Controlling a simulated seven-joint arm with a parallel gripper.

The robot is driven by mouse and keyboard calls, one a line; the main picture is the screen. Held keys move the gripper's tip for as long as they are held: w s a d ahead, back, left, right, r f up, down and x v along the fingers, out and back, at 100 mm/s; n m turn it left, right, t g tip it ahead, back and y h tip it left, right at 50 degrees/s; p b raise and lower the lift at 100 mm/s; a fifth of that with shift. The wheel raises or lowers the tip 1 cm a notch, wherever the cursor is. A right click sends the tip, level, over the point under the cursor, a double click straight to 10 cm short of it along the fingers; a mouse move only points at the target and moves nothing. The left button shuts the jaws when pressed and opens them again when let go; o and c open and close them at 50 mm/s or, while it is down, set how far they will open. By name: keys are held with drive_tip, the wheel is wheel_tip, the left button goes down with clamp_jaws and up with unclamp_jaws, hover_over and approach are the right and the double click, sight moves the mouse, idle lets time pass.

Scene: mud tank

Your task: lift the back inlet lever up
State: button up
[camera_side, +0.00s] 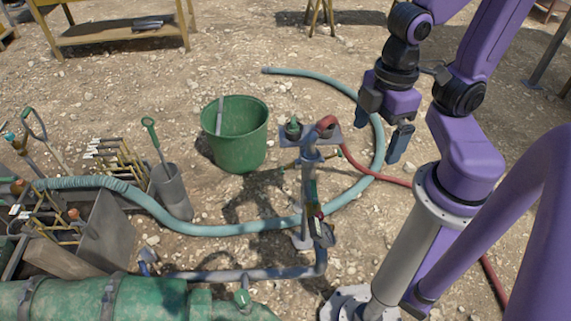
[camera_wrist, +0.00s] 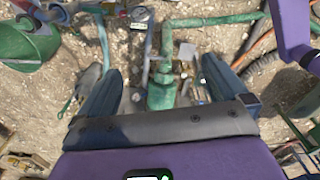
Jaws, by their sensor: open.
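A grey pipe stand (camera_side: 308,185) rises from the ground left of my arm, with a small plate and a red hose fitting (camera_side: 327,124) on top. Another green handle (camera_side: 242,298) sits on the low pipe by the green tank (camera_side: 100,302). I cannot tell for sure which is the back inlet lever. My gripper (camera_side: 386,120) is open and empty, pointing down, right of the stand and apart from it. In the wrist view, a green fitting (camera_wrist: 162,92) shows between its fingers.
A green bucket (camera_side: 238,150) stands behind left of the stand. A pale blue hose (camera_side: 235,230) curves around the stand, and a red hose (camera_side: 365,172) runs right. A grey tool tube (camera_side: 172,192) stands at left. Open gravel lies behind the bucket.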

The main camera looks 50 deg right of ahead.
drive_tip(key=w+a+f+m, duration=0.2)
drive_tip(key=w+a+m, duration=0.1)
drive_tip(key=w+m, duration=0.4)
drive_tip(key=w+a+f+m, duration=0.3)
drive_tip(key=w+m, duration=0.1)
drive_tip(key=w, duration=0.5)
drive_tip(key=w+d+f+m, duration=0.2)
drive_tip(key=w+f+m, duration=0.6)
drive_tip(key=w, duration=0.5)
drive_tip(key=m, duration=2)
approach(283, 169)
drive_tip(key=shift+w+a+f, duration=0.25)
drive_tip(key=shift+a, duration=0.15)
drive_tip(key=shift+d+f, duration=0.2)
drive_tip(key=shift+f, duration=0.2)
drive_tip(key=shift+s+f, duration=0.1)
drive_tip(key=shift+f, duration=4.65)
